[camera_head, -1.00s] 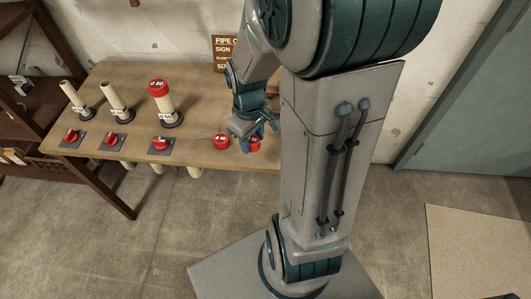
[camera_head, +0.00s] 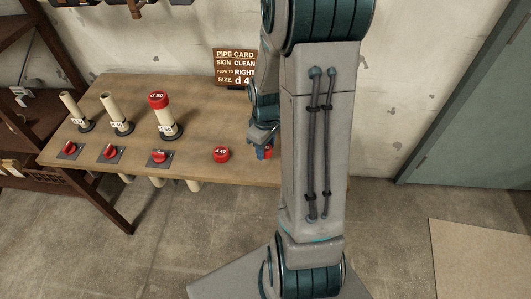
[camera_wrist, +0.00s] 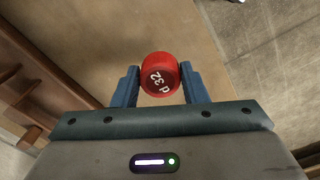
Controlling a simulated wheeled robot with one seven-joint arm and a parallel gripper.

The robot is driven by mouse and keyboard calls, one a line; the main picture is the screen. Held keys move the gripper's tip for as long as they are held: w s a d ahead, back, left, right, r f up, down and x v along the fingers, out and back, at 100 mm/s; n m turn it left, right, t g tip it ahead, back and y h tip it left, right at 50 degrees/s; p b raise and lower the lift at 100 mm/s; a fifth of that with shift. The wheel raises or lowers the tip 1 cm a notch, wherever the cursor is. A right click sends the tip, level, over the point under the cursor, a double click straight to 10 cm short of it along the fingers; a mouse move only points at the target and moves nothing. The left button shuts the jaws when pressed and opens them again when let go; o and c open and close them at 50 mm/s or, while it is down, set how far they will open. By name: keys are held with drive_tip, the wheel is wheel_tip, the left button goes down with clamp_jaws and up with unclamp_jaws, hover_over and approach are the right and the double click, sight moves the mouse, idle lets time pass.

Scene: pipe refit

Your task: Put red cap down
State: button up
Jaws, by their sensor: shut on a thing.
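A red cap marked "d 32" (camera_wrist: 160,78) is between the two blue fingers of my gripper (camera_wrist: 160,88) in the wrist view, and the fingers are shut on it. In the head view my gripper (camera_head: 264,150) is over the front right part of the wooden table, and the held red cap (camera_head: 268,152) is mostly hidden by the fingers and my arm. I cannot tell whether the held cap touches the table. Another red cap (camera_head: 221,154) sits on the table to the left of my gripper. A third red cap (camera_head: 158,100) tops the right-hand pipe.
Several red valve knobs (camera_head: 159,156) line the table's front edge at left, below upright pipes (camera_head: 116,113). A pipe card sign (camera_head: 235,68) stands at the back. The tabletop (camera_head: 205,110) between pipes and gripper is clear. A dark shelf (camera_head: 28,100) stands at left.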

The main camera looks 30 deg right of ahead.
sight(266, 154)
drive_tip(key=shift+w+d+f, duration=0.3)
drive_tip(key=shift+w+f, duration=0.1)
drive_tip(key=shift+w, duration=0.05)
drive_tip(key=shift+f, duration=1.95)
drive_tip(key=shift+f, duration=0.1)
drive_tip(key=shift+f, duration=0.15)
drive_tip(key=o, duration=1.2)
drive_tip(key=shift+c, duration=0.2)
drive_tip(key=shift+r, duration=0.25)
